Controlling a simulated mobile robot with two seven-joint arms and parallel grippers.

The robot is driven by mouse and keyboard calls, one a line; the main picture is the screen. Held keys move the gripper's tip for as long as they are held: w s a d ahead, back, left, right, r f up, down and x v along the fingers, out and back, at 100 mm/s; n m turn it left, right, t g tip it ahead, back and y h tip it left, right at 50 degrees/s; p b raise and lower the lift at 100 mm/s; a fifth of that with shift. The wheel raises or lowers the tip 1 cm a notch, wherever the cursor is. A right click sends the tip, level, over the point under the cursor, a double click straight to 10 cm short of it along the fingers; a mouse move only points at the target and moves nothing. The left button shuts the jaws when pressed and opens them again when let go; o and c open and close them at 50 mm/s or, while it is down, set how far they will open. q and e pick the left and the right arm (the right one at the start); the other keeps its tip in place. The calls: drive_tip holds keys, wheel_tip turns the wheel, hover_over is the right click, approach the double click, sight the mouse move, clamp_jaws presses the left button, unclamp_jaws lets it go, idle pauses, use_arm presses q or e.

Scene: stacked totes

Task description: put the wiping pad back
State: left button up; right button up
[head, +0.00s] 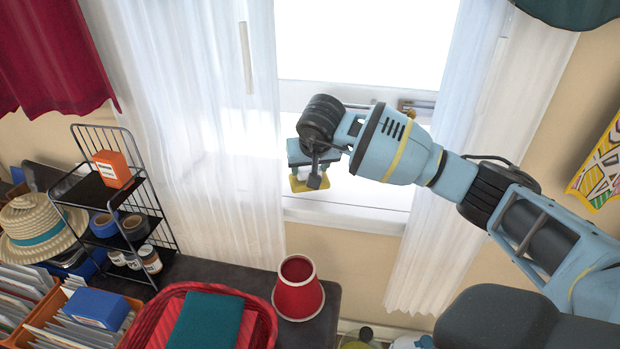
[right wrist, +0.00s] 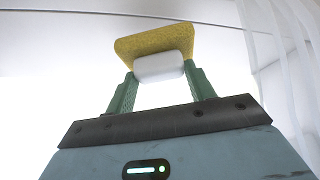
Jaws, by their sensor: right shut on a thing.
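The wiping pad is a flat yellow sponge with a white block on its back. In the right wrist view the yellow pad (right wrist: 140,43) lies across the far end of my right gripper (right wrist: 159,74). Its white block sits between the two green fingers, which are shut on it. In the head view the pad (head: 322,184) shows as a small yellow strip below my right gripper (head: 309,176), in front of the bright window. I cannot tell whether the pad touches the glass or sill. My left gripper is not in view.
White curtains (head: 215,120) hang on both sides of the window; one is close to my right arm. Below left stand a wire rack (head: 125,190) with jars and boxes, a straw hat (head: 38,228), a red basket (head: 262,300) with folded cloth and a red lampshade-like object (head: 298,290).

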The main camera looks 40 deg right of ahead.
wheel_tip(320, 180, down, 4)
drive_tip(key=shift+r+b, duration=0.25)
drive_tip(key=shift+b, duration=0.05)
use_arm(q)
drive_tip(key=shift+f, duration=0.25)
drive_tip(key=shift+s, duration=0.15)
use_arm(e)
drive_tip(key=shift+f, duration=0.1)
drive_tip(key=o, duration=0.9)
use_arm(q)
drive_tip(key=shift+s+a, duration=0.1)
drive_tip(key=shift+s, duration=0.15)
